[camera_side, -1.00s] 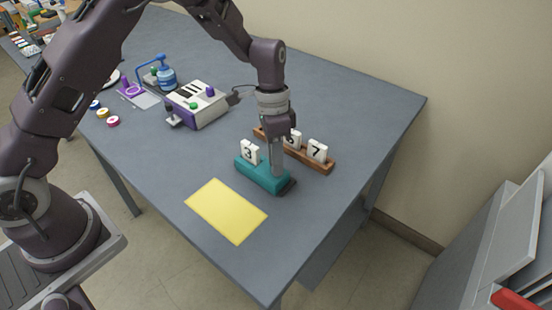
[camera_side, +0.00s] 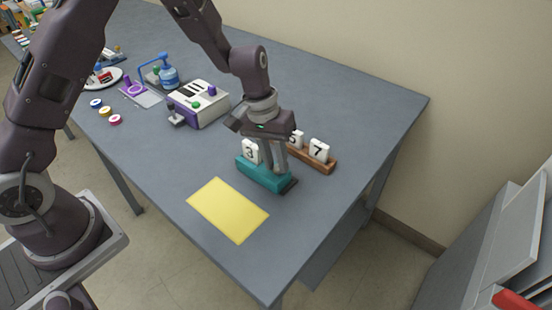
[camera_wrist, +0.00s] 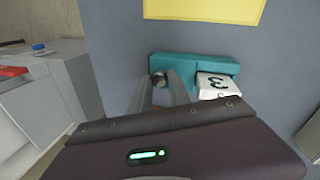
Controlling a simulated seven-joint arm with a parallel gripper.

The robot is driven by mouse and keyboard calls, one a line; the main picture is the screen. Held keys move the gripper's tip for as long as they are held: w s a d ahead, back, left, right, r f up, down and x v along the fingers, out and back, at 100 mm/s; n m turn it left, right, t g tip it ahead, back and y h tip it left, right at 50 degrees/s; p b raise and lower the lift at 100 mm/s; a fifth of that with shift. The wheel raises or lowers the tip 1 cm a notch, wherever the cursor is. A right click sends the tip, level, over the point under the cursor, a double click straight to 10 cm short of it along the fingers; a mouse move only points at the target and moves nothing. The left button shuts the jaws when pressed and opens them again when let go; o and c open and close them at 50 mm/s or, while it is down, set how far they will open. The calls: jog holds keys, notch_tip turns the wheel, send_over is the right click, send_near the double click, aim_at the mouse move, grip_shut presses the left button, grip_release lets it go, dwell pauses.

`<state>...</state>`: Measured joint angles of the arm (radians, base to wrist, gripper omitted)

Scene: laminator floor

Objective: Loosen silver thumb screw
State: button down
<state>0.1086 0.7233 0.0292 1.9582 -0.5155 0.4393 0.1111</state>
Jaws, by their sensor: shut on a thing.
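A teal block (camera_side: 262,176) stands on the grey table and also shows in the wrist view (camera_wrist: 210,62). A white tile with a 3 (camera_side: 250,152) sits upright in it; the tile also shows in the wrist view (camera_wrist: 215,86). The silver thumb screw (camera_wrist: 158,76) shows as a small round grey head at the block's end away from the tile. My gripper (camera_side: 276,168) points down at that end. In the wrist view its fingers (camera_wrist: 168,84) are close together around the screw and partly hide it.
A wooden rack (camera_side: 320,164) with white number tiles, one a 7 (camera_side: 319,150), stands just behind the teal block. A yellow sheet (camera_side: 228,210) lies in front. A white and purple machine (camera_side: 200,102) stands at the back left. The table's right end is clear.

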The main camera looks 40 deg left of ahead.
jog(key=n, duration=0.3)
jog(key=n+t, duration=0.1)
jog(key=n, duration=0.1)
jog(key=shift+s+d+n+y, duration=0.1)
jog(key=shift+n+y, duration=0.2)
jog(key=shift+n, duration=0.1)
dwell(0.4)
jog(key=c, duration=1.2)
grip_release()
jog(key=v, duration=0.7)
jog(key=shift+r, duration=0.1)
